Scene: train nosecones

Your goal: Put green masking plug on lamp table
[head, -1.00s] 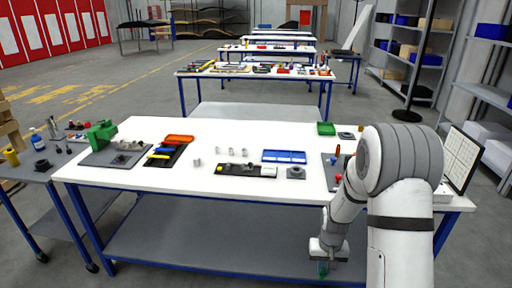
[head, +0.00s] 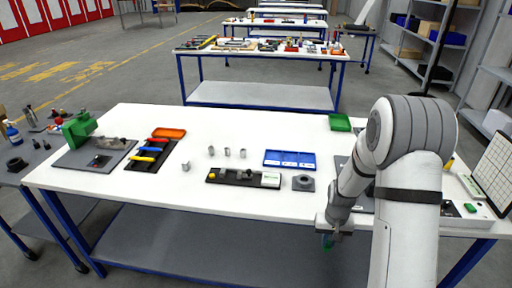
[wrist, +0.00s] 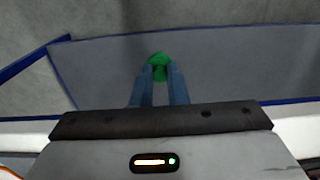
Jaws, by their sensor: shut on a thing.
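My gripper (wrist: 160,84) is shut on a green masking plug (wrist: 158,66), held between the fingertips in the wrist view. In the head view my gripper (head: 328,240) hangs at the near edge of the white workbench (head: 270,135), and a little green of the plug shows at its tip. Most of the plug is hidden by the fingers in both views. I cannot tell which surface is the lamp table, as I make out no lamp.
A grey cart stands at left. The bench's middle front is mostly clear. More benches stand behind.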

